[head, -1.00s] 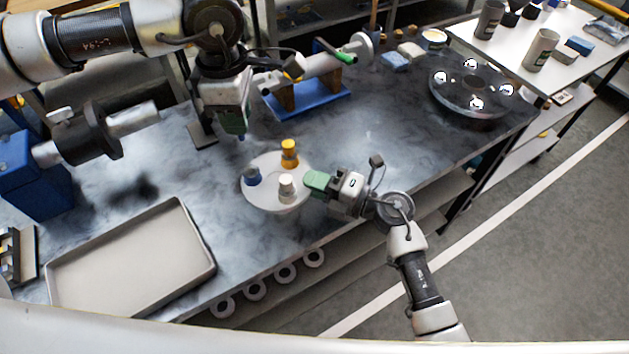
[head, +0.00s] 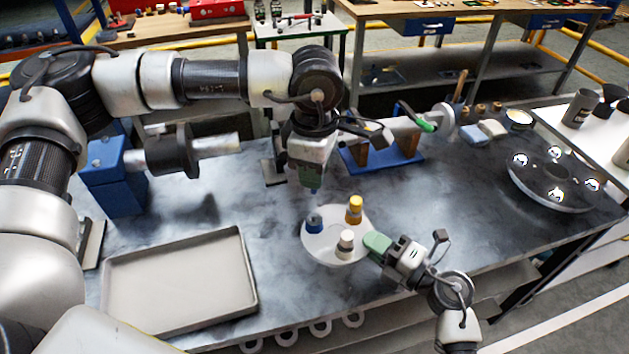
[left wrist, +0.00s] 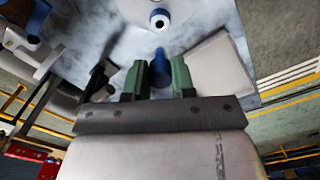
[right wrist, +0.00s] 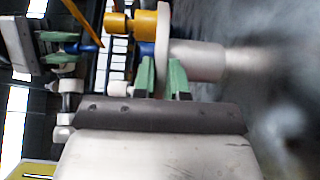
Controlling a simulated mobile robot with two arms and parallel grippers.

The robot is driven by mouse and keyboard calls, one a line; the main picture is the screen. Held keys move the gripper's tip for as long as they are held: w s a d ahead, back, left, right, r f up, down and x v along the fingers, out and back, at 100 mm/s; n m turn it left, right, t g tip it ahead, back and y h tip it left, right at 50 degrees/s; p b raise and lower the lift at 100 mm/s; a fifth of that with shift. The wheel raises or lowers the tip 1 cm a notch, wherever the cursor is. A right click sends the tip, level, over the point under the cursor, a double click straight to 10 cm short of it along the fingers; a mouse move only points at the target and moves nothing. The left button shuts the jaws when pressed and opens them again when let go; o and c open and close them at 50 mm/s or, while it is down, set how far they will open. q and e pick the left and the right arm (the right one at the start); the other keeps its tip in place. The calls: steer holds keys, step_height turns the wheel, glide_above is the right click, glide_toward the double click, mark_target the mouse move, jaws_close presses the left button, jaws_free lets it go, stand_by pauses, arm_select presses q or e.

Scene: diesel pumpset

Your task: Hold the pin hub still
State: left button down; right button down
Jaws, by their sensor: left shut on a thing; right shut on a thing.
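The pin hub (head: 322,248) is a round white disc on the bench with a yellow pin (head: 354,209), a blue pin (head: 314,224) and a white pin (head: 345,244) standing up. My right gripper (head: 376,244) is shut on the hub's right edge; in the right wrist view the disc (right wrist: 162,22) shows edge-on at the green fingers. My left gripper (head: 312,174) points down above the hub, apart from it. It is shut on a small blue piece (left wrist: 160,68), whose tip shows below the fingers in the head view. The hub's underside is hidden in the head view.
An empty grey tray (head: 180,285) lies left of the hub. A blue stand with a shaft (head: 120,175) is behind it. A pipe on a blue cradle (head: 385,157) stands behind the hub, and a dark flanged disc (head: 552,180) lies far right. The bench between is mostly clear.

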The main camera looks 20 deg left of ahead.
mark_target(315, 193)
arm_select(q)
steer(key=shift+f, duration=3.3)
arm_select(e)
steer(key=shift+f, duration=0.15)
arm_select(q)
steer(key=shift+f, duration=1.55)
steer(key=c, duration=0.9)
jaws_free()
steer(key=shift+o, duration=0.2)
step_height(315, 193, up, 12)
arm_select(e)
steer(key=c, duration=1.1)
jaws_free()
